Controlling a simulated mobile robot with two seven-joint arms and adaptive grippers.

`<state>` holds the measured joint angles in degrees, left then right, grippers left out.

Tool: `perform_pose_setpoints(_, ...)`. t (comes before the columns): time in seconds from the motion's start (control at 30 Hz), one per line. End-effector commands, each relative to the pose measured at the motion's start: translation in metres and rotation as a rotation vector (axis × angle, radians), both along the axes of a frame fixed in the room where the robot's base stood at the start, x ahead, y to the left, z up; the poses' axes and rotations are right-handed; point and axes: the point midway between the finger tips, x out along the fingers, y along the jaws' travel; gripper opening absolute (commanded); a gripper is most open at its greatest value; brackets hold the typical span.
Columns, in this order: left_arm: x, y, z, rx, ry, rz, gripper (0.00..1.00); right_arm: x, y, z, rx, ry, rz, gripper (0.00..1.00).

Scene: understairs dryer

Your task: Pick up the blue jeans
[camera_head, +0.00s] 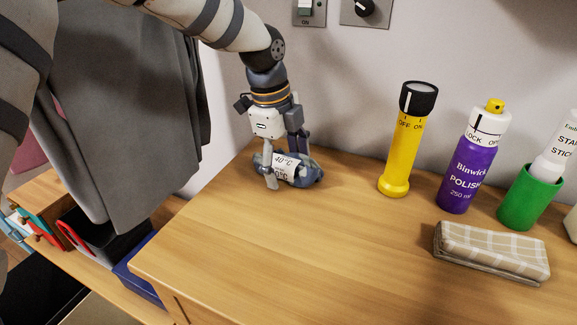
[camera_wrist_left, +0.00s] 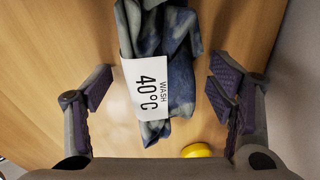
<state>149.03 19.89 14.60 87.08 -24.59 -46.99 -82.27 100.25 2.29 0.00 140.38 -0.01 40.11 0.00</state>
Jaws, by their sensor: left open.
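The blue jeans (camera_head: 307,171) are a small bundle of mottled blue cloth lying on the wooden top near the wall. A white label reading "WASH 40°C" is on them. My left gripper (camera_head: 284,170) points down over the jeans, with one finger in front of them and the other behind. In the left wrist view the jeans (camera_wrist_left: 183,60) lie between the two fingers of my left gripper (camera_wrist_left: 158,92). The fingers are spread, with a gap on each side of the cloth. My right gripper is not in view.
To the right stand a yellow torch (camera_head: 396,150), a purple polish can (camera_head: 467,170) and a green holder (camera_head: 525,200) with a stain stick. A folded checked cloth (camera_head: 490,252) lies before them. The wooden top (camera_head: 270,260) is clear in front. Grey clothing (camera_head: 125,110) hangs at left.

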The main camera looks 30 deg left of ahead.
Motion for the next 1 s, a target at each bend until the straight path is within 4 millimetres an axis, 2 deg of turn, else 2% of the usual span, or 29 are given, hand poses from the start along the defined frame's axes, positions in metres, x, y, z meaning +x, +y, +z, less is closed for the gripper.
perform_pose_setpoints(0.2,0.000,0.000,-0.002,0.000,-0.003,0.000,0.76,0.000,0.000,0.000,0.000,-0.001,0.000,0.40)
perform_pose_setpoints(0.27,0.000,0.000,-0.001,0.000,-0.002,0.000,0.65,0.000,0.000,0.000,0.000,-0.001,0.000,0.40)
perform_pose_setpoints(0.47,0.000,0.000,-0.001,0.000,-0.002,0.000,0.19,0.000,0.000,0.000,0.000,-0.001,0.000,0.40)
perform_pose_setpoints(0.5,0.000,0.000,-0.001,0.000,-0.002,0.000,0.17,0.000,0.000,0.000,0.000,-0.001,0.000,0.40)
perform_pose_setpoints(0.8,0.001,0.000,0.003,0.000,-0.003,0.000,0.17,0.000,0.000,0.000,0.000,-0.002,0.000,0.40)
perform_pose_setpoints(0.93,0.002,0.000,0.022,-0.001,-0.007,0.001,0.17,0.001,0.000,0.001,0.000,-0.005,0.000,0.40)
perform_pose_setpoints(1.0,-0.004,-0.002,0.041,-0.001,-0.010,-0.001,0.17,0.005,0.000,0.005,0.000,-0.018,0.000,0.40)
